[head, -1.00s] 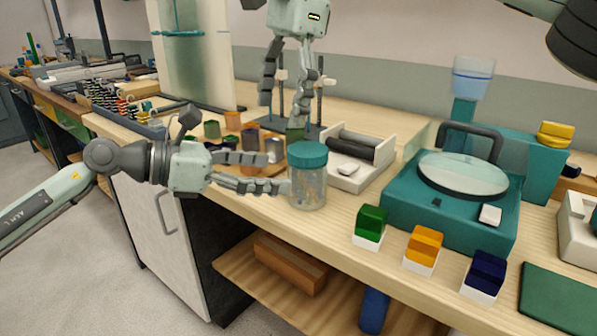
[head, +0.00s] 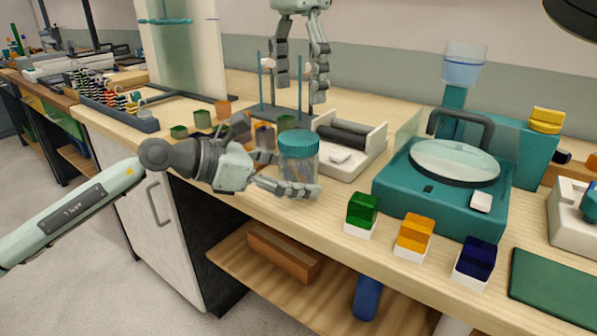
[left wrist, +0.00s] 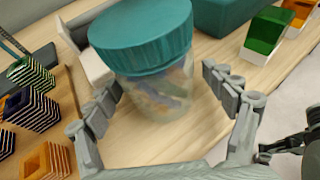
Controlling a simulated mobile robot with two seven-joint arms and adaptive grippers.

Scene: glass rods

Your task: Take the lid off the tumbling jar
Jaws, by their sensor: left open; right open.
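The tumbling jar (head: 299,176) is a clear, upright jar with a teal lid (head: 299,143) on top, standing on the wooden bench. Small coloured pieces show inside it in the left wrist view (left wrist: 170,92). My left gripper (head: 280,172) is open, with its fingers on either side of the jar's body, below the lid (left wrist: 140,38). I cannot tell whether either finger touches the glass. My right gripper (head: 299,95) is open and empty, pointing down above the bench behind the jar.
A white roller unit (head: 352,150) stands behind the jar. Green (head: 362,212), orange (head: 415,235) and navy (head: 475,262) blocks sit near the front edge. A teal grinder (head: 440,190) is at right. Several small coloured containers (head: 202,120) lie left of the jar.

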